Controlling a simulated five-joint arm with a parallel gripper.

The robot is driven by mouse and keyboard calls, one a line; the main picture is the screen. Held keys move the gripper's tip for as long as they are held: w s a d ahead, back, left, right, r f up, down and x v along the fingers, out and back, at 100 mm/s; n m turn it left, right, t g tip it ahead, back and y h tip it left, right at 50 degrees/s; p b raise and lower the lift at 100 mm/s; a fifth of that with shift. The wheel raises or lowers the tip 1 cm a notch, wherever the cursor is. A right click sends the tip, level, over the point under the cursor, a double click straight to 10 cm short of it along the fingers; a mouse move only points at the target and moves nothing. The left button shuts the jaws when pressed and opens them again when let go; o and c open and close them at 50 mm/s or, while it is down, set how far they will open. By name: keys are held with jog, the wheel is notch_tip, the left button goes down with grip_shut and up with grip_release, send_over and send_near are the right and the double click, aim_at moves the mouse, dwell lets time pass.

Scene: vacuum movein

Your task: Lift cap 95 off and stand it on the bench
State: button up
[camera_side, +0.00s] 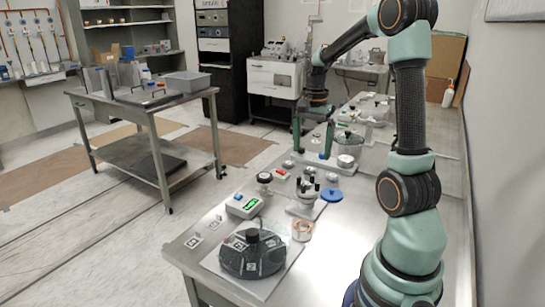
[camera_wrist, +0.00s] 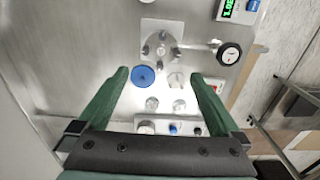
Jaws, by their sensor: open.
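No number 95 is legible, so I cannot tell which piece is cap 95. My gripper (camera_side: 312,154) is open and empty above the bench, fingers pointing down. In the wrist view its green fingers (camera_wrist: 159,75) stand wide apart. Between them in that picture are a blue disc (camera_wrist: 143,76), a pale cap-like piece (camera_wrist: 176,79) and two small round metal pieces, one left (camera_wrist: 152,104) and one right (camera_wrist: 179,106). The blue disc (camera_side: 331,195) lies on the bench in the side view, beside a metal fitting with upright posts (camera_side: 307,192).
A dark round vessel with a black knob (camera_side: 252,257) sits on a pale plate at the bench's near end. A green-lit display box (camera_side: 244,206) and a round gauge (camera_side: 264,177) are nearby. Bare steel bench (camera_side: 345,222) shows near the blue disc.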

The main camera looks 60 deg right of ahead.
aim_at(308, 183)
notch_tip(308, 183, down, 11)
jog(key=shift+w+a+f, duration=0.1)
jog(key=shift+a+f, duration=0.05)
jog(key=shift+f, duration=0.05)
dwell(0.4)
jog(key=c, duration=1.1)
jog(key=shift+r, duration=0.1)
jog(key=shift+c, duration=0.2)
notch_tip(308, 183, up, 23)
dwell(0.4)
